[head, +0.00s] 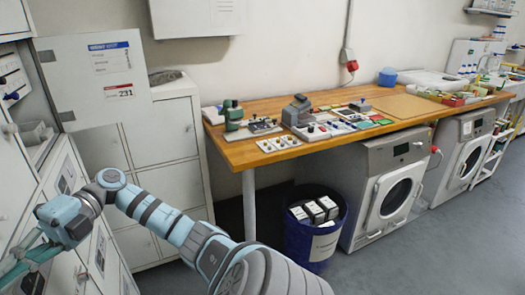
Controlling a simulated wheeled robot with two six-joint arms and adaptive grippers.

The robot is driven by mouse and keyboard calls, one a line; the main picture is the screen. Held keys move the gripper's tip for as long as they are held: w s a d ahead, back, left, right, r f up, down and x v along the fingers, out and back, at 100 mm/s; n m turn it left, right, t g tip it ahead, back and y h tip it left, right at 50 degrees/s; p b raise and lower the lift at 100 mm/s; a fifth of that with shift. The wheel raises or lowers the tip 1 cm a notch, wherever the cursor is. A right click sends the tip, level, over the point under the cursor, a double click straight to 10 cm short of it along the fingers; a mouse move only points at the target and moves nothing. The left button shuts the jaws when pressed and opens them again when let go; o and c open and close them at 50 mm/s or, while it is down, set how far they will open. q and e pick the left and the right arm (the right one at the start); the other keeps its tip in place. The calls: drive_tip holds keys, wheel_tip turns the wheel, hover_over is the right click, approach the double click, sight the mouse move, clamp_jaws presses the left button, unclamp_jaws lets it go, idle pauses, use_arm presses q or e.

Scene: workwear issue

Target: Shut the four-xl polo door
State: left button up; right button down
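A white locker door (85,105) stands swung open at the upper left, its face toward me. It bears a blue-headed label and a red-edged label reading 231; the blue header is too small to read surely, so I cannot confirm it says four-xl polo. An open compartment (38,145) with folded items shows beside it. My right gripper is out of view.
White cabinets (160,135) stand behind the door. A wooden workbench (240,150) with devices and trays runs to the right. A blue bin (310,235) with boxes and front-loading machines (385,190) stand below it. The grey floor (450,245) at the lower right is clear.

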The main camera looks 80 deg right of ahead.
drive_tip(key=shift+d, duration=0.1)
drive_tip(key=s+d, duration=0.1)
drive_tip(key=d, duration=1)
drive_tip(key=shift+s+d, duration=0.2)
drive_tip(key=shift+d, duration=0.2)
